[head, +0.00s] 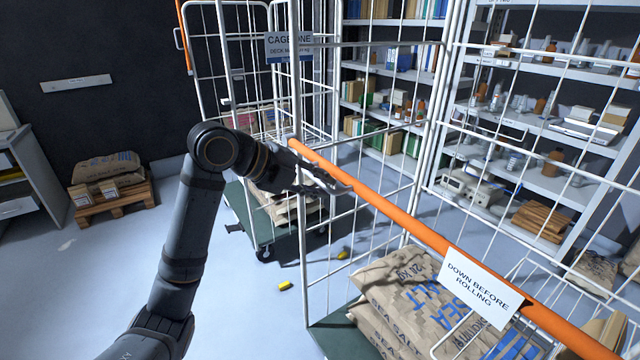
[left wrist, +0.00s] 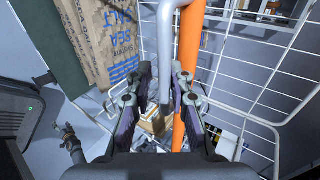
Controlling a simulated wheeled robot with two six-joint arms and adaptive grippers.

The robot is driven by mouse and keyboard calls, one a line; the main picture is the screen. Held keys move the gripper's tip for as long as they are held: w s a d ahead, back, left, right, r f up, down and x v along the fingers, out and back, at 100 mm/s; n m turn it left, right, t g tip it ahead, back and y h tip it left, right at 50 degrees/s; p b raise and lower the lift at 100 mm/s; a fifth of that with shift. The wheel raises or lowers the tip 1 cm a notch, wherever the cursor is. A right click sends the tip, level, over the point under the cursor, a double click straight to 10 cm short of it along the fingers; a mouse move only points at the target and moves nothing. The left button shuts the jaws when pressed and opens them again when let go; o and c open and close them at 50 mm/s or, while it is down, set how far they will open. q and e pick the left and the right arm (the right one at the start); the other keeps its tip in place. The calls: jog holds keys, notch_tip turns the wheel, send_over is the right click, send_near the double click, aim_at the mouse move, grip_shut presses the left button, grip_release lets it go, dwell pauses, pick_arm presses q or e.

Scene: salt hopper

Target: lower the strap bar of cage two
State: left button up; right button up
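The near roll cage has an orange strap bar (head: 395,212) sloping across its front, with a white sign (head: 481,288) reading "DOWN BEFORE ROLLING". No cage number shows on this cage. My left gripper (head: 335,182) is at the bar's upper, far end. In the left wrist view, my left gripper (left wrist: 162,88) is open, its fingers on either side of a grey bent handle (left wrist: 165,45). The orange bar (left wrist: 190,45) runs just right of the handle. I cannot tell whether the fingers touch the handle. A small dark shape (left wrist: 70,143), probably my right gripper, is too small to read.
Salt sacks (head: 405,295) lie in the near cage. Another cage (head: 262,110), signed "CAGE ONE" (head: 289,46), stands behind. Loaded shelves (head: 550,130) are at the right, a pallet with sacks (head: 112,188) at the left. Small yellow objects (head: 285,287) lie on the otherwise mostly clear floor.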

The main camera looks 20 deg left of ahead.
pick_arm(q)
jog(key=shift+r, duration=0.1)
jog(key=shift+s+a+r, duration=0.15)
jog(key=shift+s+r, duration=0.1)
jog(key=v, duration=1.1)
jog(key=shift+a, duration=0.15)
